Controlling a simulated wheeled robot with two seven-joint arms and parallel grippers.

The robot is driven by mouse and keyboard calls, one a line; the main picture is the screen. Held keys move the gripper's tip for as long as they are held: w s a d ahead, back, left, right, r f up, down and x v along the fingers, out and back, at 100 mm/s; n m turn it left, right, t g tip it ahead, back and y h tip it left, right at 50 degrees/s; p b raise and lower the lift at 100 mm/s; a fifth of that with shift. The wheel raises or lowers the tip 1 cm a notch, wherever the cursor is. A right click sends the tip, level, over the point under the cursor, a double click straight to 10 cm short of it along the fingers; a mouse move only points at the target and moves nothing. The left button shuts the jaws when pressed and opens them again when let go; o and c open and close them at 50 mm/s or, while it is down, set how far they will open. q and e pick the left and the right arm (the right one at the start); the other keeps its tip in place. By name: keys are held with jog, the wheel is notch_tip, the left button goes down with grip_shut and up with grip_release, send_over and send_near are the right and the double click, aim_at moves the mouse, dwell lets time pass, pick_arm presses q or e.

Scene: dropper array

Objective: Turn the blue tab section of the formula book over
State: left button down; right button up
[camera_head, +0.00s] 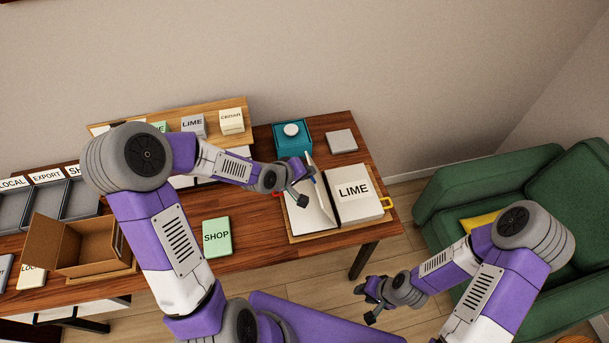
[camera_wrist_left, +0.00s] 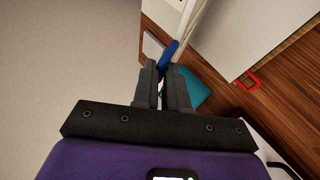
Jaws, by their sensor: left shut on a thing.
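The formula book (camera_head: 312,212) lies open on a wooden board (camera_head: 318,238) at the right part of the table. A section of pages (camera_head: 325,196) stands raised between the two sides. My left gripper (camera_head: 309,178) is at this raised section. In the left wrist view my left gripper (camera_wrist_left: 166,75) is shut on the blue tab (camera_wrist_left: 169,50), with the pages running up beside it. My right gripper (camera_head: 369,301) is open and empty, in front of the table and away from the book.
A yellow tab (camera_head: 388,203) sticks out at the book's right, and a red tab shows in the left wrist view (camera_wrist_left: 248,80). A teal box (camera_head: 291,141) and grey block (camera_head: 341,141) stand behind. A green SHOP book (camera_head: 216,237) and open carton (camera_head: 75,247) are left.

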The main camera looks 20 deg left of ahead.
pick_arm(q)
jog(key=shift+w+d+r, duration=0.1)
jog(key=shift+d, duration=0.2)
jog(key=c, duration=1.2)
grip_release()
jog(key=shift+a, duration=0.1)
jog(key=shift+p+v, duration=1.7)
jog(key=shift+v, duration=2.05)
